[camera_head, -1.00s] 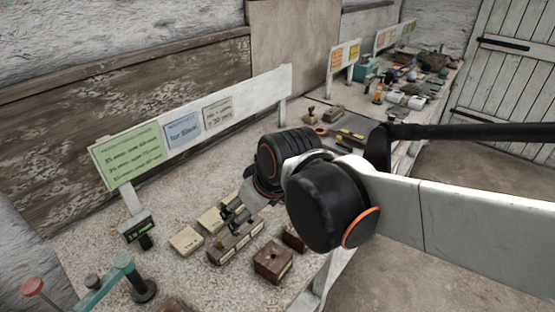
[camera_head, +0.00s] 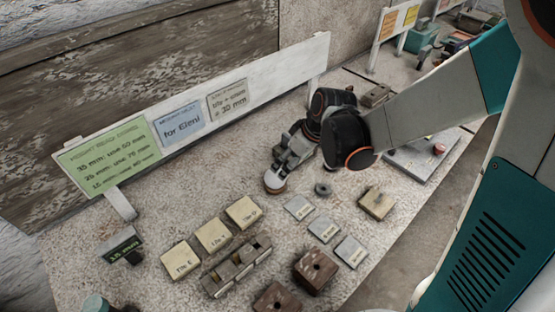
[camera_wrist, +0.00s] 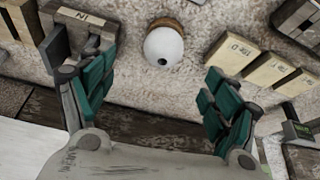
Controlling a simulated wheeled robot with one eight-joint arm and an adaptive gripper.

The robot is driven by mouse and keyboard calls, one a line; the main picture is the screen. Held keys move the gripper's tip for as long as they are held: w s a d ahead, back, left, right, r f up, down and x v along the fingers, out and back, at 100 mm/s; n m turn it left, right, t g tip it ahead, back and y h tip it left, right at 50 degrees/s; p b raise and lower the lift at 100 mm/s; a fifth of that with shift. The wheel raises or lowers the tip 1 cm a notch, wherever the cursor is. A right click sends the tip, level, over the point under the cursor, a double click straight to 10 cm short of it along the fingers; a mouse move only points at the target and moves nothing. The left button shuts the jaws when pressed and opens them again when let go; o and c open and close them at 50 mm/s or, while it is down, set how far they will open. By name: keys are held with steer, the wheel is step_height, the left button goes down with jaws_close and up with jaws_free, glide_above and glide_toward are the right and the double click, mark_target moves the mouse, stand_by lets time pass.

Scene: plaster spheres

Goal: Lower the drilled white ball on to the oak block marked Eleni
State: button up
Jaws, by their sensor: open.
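A white ball (camera_wrist: 164,48) with a dark hole rests against a round brown piece (camera_wrist: 165,23) in the wrist view; the contact beneath is hidden. It shows small in the head view (camera_head: 273,181), low on the bench. My gripper (camera_wrist: 155,72) is open, its teal fingers spread to either side, the ball in the gap ahead of them and apart from both. In the head view my gripper (camera_head: 285,165) is beside the ball. Dark brown blocks (camera_head: 316,271) with a hole stand nearer the front. I cannot read Eleni on any block; a blue card (camera_head: 182,124) reads "for Eleni".
Several pale labelled blocks (camera_head: 212,235) stand in a row beside a slotted holder (camera_head: 236,268). Several grey plates (camera_head: 324,229), a dark ring (camera_head: 322,189) and a holed tan block (camera_head: 376,203) lie to the right. A sign board (camera_head: 230,100) runs behind. Speckled bench is clear left of the ball.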

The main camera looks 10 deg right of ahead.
mark_target(276, 178)
steer(key=b+x, duration=0.2)
steer(key=x, duration=0.4)
steer(key=shift+w+a+f, duration=0.1)
steer(key=shift+f, duration=0.1)
steer(key=shift+a+b+x, duration=0.15)
steer(key=shift+b+x, duration=0.5)
steer(key=shift+x, duration=0.95)
steer(key=shift+a+b+x, duration=0.15)
steer(key=shift+b+x, duration=0.45)
steer(key=shift+x, duration=1)
steer(key=shift+r, duration=0.1)
steer(key=shift+c, duration=0.6)
steer(key=c, duration=1.2)
